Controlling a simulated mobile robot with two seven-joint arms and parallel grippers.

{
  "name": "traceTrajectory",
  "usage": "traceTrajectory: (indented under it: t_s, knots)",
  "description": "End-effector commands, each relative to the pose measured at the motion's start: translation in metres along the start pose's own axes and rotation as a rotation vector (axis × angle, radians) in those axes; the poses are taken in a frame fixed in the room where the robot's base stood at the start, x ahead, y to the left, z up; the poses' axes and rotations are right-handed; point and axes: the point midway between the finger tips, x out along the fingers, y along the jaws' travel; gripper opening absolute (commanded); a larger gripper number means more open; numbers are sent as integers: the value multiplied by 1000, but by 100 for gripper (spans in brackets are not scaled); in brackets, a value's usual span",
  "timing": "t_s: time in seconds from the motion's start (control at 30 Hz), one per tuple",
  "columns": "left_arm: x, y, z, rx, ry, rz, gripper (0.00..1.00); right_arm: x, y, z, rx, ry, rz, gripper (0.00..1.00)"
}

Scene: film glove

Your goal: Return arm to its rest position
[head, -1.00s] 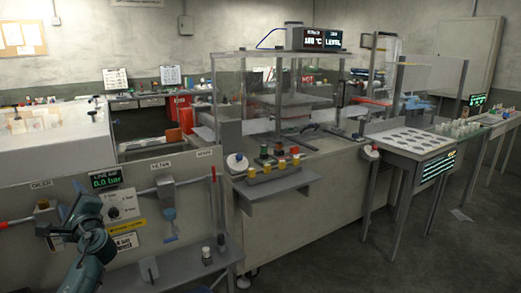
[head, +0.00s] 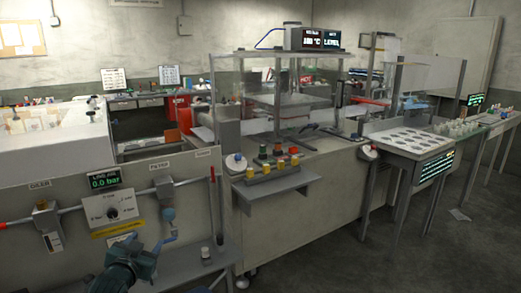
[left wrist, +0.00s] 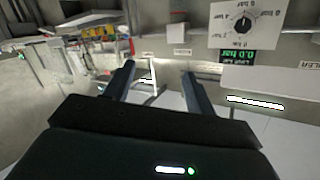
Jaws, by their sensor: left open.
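My left gripper (head: 138,255) is low in the head view, in front of the lower part of the grey air panel (head: 70,230). In the left wrist view the two dark fingers of my left gripper (left wrist: 157,75) stand apart with nothing held between them. A blue filter part (head: 168,222) hangs on the panel just above and right of the gripper in the head view. I cannot tell whether they touch. My right gripper is in neither view.
The regulator plate (head: 112,207) and the display (head: 104,180) reading 0.0 bar are on the panel. A small shelf with a bottle (head: 205,254) juts out to the right. A button ledge (head: 268,185) stands beyond it.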

Motion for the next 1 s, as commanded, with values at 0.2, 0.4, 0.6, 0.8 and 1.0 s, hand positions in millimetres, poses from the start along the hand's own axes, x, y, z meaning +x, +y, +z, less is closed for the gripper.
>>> traceTrajectory:
  t_s: [0.2,0.4,0.6,0.8,1.0]
  knots:
    - [-69,82,79,-29,-102,128,55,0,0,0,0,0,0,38]
    - [-153,146,132,-85,-197,236,55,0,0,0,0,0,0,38]
    - [-241,192,161,-161,-292,320,55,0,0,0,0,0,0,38]
    - [-297,214,169,-218,-353,360,55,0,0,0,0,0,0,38]
    - [-311,218,169,-233,-369,369,55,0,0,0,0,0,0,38]
